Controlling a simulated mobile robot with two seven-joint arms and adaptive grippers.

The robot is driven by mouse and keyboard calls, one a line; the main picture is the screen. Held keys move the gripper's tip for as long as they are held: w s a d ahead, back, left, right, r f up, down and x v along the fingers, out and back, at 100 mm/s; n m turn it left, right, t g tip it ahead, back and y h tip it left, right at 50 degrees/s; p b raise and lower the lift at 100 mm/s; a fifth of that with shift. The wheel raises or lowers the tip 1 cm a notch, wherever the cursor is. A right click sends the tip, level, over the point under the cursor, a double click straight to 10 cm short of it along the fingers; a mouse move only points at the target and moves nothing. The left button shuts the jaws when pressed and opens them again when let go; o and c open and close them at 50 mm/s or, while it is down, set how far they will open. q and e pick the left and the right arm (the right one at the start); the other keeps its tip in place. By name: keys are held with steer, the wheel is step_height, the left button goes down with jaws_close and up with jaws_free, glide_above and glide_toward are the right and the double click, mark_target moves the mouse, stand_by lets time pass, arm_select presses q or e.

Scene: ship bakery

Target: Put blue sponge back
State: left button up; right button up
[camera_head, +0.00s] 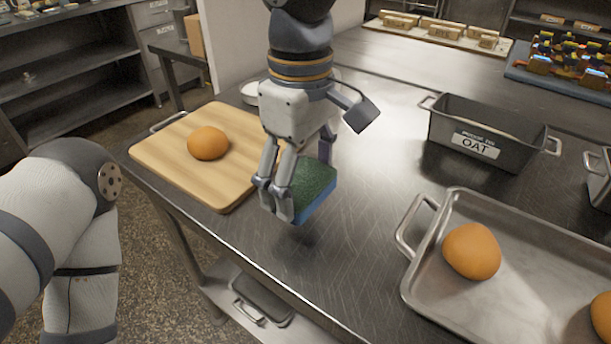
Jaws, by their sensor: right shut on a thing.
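The blue sponge (314,192) has a dark green top and a blue lower part. It shows in the head view near the middle of the metal table (372,242). My right gripper (300,196) comes down from above and is shut on the sponge. The gripper's fingers hide part of the sponge's left side.
A wooden board (172,170) with a bread roll (208,143) lies left of the sponge. A metal tray (436,276) with rolls lies at the right. An OAT bin (487,133) stands behind it. The table's front edge runs below the sponge.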

mark_target(305, 194)
steer(key=shift+w+f, duration=0.25)
steer(key=shift+f, duration=0.05)
steer(key=f, duration=0.3)
steer(key=shift+w+d+f, duration=0.15)
steer(key=shift+w+f, duration=0.15)
steer(key=shift+f, duration=0.05)
steer(key=shift+r, duration=0.1)
steer(key=o, duration=1.3)
step_height(305, 194, up, 12)
steer(key=shift+r, duration=0.1)
